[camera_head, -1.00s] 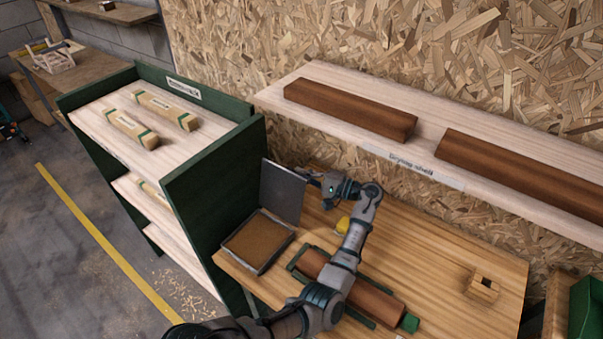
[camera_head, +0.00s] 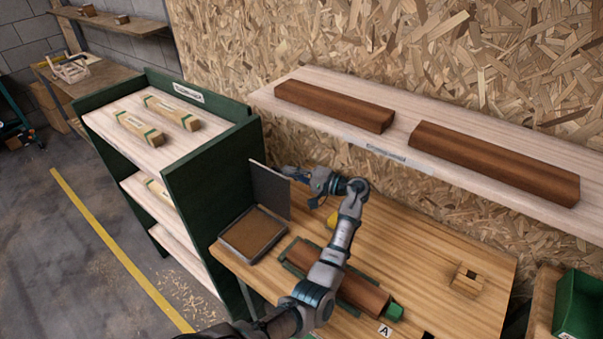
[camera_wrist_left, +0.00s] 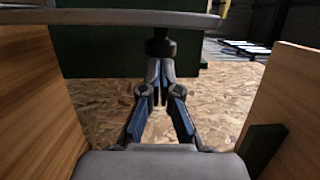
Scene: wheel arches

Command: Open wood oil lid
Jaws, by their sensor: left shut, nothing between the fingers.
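The wood oil tray (camera_head: 226,245) is a shallow grey box with brown contents at the bench's left end. Its flat grey lid (camera_head: 270,190) stands raised and roughly upright at the tray's back edge. My left gripper (camera_head: 288,171) is at the lid's upper right edge, on the side away from the tray; contact is unclear. In the left wrist view, the gripper's fingers (camera_wrist_left: 160,66) are closed together with nothing between them. A dark knob-like part (camera_wrist_left: 160,44) is just beyond the tips, under a grey edge, likely the lid. My right gripper is not in view.
A brown wood beam (camera_head: 362,292) lies in a green holder under my left arm. A drying shelf (camera_head: 460,178) with two brown beams hangs above the bench. A green rack (camera_head: 215,170) stands left of the tray.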

